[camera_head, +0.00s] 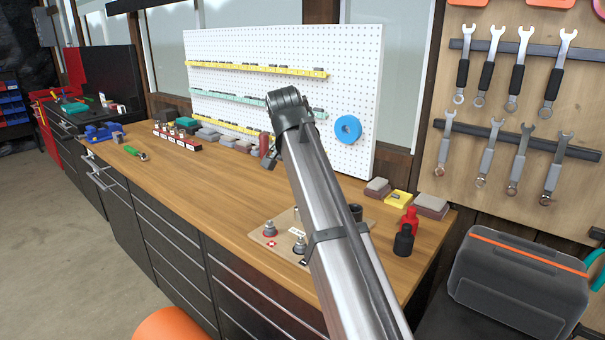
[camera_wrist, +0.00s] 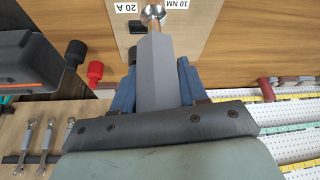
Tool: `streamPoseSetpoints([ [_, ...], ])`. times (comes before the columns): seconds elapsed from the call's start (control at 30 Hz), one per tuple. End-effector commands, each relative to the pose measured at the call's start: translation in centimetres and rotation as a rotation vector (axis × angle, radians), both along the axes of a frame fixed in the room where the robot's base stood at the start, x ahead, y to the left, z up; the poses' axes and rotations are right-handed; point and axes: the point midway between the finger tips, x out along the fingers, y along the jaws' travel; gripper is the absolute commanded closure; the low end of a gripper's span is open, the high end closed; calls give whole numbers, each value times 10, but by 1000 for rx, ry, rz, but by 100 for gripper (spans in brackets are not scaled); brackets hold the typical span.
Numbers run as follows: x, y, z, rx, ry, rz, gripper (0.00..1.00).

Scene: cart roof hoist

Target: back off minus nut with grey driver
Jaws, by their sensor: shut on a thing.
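My gripper (camera_wrist: 157,90) is shut on the grey driver (camera_wrist: 154,70), its blue fingers on either side of the grey body. A copper-coloured shaft runs from the driver to a shiny metal terminal (camera_wrist: 153,11) on the wooden board (camera_wrist: 210,25). The shaft end and the terminal overlap, so I cannot tell whether they are engaged. A black patch lies beside the shaft; no minus sign is readable. In the head view the board (camera_head: 262,240) has a terminal by a red plus mark (camera_head: 270,244) and another terminal (camera_head: 299,246) by a black mark. My arm hides the gripper there.
A pegboard (camera_head: 350,70) rises at the back. A dark case (camera_head: 518,285) is at right.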

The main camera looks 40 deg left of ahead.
Motion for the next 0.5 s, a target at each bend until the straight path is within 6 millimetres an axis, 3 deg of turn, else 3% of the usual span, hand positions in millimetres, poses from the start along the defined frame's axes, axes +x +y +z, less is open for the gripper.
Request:
streamPoseSetpoints([
  [0.5,0,0,-18,0,-1,-2,100],
])
